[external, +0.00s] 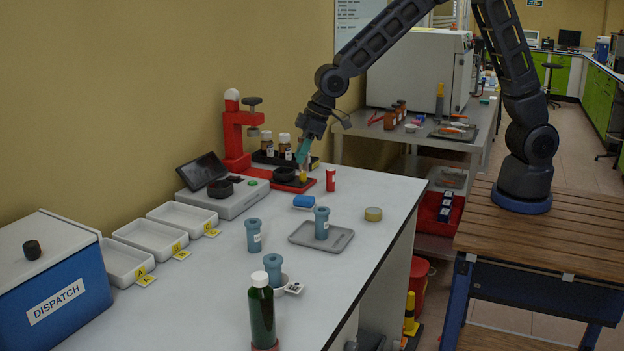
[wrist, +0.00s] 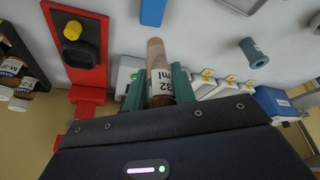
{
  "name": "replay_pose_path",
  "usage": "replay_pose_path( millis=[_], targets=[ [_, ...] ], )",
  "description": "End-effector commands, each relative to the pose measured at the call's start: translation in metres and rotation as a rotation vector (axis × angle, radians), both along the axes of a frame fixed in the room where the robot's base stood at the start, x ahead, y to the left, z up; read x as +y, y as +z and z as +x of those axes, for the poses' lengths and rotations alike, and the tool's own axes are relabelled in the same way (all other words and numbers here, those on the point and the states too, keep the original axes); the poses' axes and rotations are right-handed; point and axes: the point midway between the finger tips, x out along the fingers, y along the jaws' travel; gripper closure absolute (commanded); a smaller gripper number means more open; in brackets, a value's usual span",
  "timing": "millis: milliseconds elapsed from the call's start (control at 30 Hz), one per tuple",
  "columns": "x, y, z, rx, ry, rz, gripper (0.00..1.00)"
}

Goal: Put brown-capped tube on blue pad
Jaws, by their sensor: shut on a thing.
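The tube is hard to make out in the external view. The small blue pad (external: 304,201) lies flat on the bench, nearer the camera than my gripper. In the wrist view a blue piece, likely the pad (wrist: 153,12), shows at the top edge, apart from the tube.
The red press (external: 238,135) with a yellow knob (external: 303,176) is close to my gripper. A red cylinder (external: 330,178) stands beside it. A scale (external: 232,203), white trays (external: 150,239), a grey tray (external: 305,231), blue-grey tubes (external: 253,236) and a green bottle (external: 262,312) stand nearer.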

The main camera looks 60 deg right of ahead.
Motion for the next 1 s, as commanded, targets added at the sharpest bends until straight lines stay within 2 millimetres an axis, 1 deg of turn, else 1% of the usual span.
replay_pose_path(
  millis=[33,100,200,367,467,600,667,733,1000],
  targets=[
    [0.0,-0.01,0.0,0.003,0.0,-0.002,0.96],
    [0.0,-0.02,-0.001,0.002,0.0,-0.001,0.96],
    [0.0,-0.029,-0.001,0.002,0.0,0.0,0.96],
    [0.0,-0.036,0.0,0.001,0.0,-0.001,0.96],
    [0.0,-0.046,-0.001,0.002,0.0,0.0,0.96],
    [0.0,-0.066,0.0,0.002,0.0,-0.001,0.96],
    [0.0,-0.072,0.0,0.002,0.0,-0.001,0.96],
    [0.0,-0.075,0.0,0.001,0.0,-0.001,0.96],
    [0.0,-0.075,0.0,0.0,0.0,0.0,0.96]
  ],
)
